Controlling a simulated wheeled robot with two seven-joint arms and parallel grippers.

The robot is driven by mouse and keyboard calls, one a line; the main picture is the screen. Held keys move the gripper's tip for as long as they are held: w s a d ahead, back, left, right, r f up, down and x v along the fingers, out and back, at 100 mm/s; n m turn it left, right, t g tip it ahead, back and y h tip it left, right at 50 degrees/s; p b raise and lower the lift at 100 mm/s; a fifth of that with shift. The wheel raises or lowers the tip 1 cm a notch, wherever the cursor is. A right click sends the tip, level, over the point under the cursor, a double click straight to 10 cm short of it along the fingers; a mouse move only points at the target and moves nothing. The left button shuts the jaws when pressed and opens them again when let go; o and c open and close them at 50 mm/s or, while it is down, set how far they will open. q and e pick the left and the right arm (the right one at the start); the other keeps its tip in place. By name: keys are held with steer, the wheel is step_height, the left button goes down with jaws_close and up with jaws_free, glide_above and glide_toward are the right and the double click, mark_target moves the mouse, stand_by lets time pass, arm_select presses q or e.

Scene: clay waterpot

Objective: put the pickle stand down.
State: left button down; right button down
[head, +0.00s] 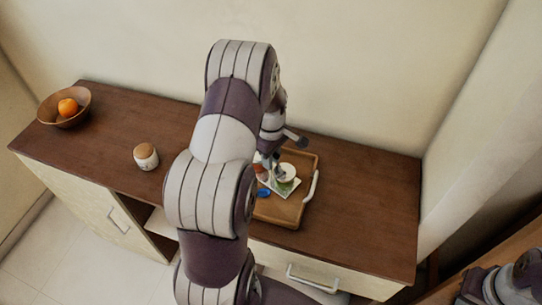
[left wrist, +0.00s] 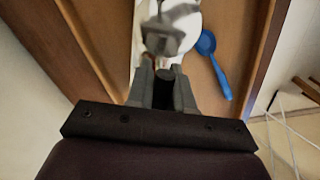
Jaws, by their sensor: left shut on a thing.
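The pickle stand (head: 291,188) shows as a white base with a small white cup and something green, at the wooden tray (head: 298,213). My left gripper (head: 273,168) comes down over it, partly hidden by my arm. In the left wrist view my left gripper (left wrist: 166,82) is shut at a blurred grey upright part of the pickle stand (left wrist: 165,42), with white surfaces beyond. The stand is low over or on the tray floor; I cannot tell whether it touches. My right gripper is not in view.
A blue spoon (left wrist: 213,62) lies in the tray beside the stand. A lidded jar (head: 145,156) and a bowl (head: 66,119) with an orange stand left on the brown cabinet top (head: 370,205). The top right of the tray is clear.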

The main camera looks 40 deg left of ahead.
arm_select(q)
steer(key=c, duration=1)
jaws_free()
steer(key=shift+r, duration=0.35)
step_height(320, 180, up, 11)
steer(key=shift+f+b, duration=0.1)
steer(key=shift+b, duration=0.4)
steer(key=shift+s+d+r+m, duration=0.1)
steer(key=shift+d+r+m, duration=0.15)
steer(key=shift+d+m, duration=0.25)
steer(key=s+d+f+m+t, duration=0.1)
steer(key=s+d+f+m, duration=0.2)
steer(key=s+d+m, duration=0.9)
steer(key=d+m, duration=0.4)
